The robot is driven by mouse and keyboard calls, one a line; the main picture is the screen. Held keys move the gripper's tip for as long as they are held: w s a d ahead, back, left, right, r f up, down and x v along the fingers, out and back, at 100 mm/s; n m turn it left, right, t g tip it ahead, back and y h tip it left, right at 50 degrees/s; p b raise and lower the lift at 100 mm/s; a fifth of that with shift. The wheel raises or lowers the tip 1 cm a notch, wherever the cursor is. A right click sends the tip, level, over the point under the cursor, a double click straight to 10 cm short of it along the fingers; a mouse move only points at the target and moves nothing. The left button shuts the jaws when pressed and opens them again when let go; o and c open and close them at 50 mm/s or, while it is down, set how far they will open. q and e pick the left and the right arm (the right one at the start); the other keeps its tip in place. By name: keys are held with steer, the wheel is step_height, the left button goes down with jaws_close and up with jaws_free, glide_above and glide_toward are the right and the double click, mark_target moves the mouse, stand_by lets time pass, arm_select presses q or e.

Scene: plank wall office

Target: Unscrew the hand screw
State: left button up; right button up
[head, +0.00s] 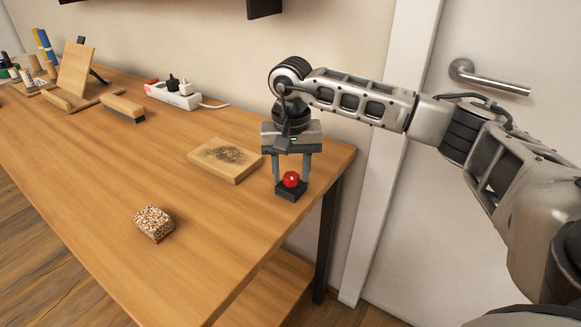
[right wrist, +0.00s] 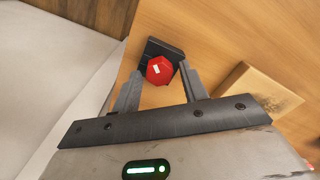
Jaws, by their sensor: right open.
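The hand screw has a red knob (head: 291,179) with a small white mark on top, set on a dark block (head: 291,193) near the right end of the wooden table. My right gripper (head: 291,178) points down over it, with one finger on each side of the knob. In the right wrist view the red knob (right wrist: 160,70) shows between the fingertips (right wrist: 158,83), with a gap on each side, and the dark block (right wrist: 163,47) is partly hidden behind it. The right gripper is open. My left gripper is not in view.
A wooden board with a dark patch (head: 225,160) lies just left of the right gripper. A speckled block (head: 154,223) sits nearer the front edge. A brush (head: 123,107), a power strip (head: 173,95) and stationery are farther back. The table's middle is clear.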

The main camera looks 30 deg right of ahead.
steer(key=m, duration=0.5)
steer(key=shift+s+r+p, duration=0.1)
steer(key=shift+p, duration=0.3)
steer(key=m, duration=0.3)
steer(key=shift+m+p, duration=0.3)
steer(key=shift+m, duration=0.1)
steer(key=m, duration=0.3)
steer(key=shift+d, duration=0.1)
steer(key=shift+s+m+p, duration=0.1)
steer(key=shift+m+p, duration=0.4)
steer(key=shift+m, duration=0.4)
steer(key=m, duration=0.3)
jaws_close()
steer(key=n, duration=0.3)
steer(key=shift+n+b, duration=0.4)
steer(key=shift+n, duration=0.5)
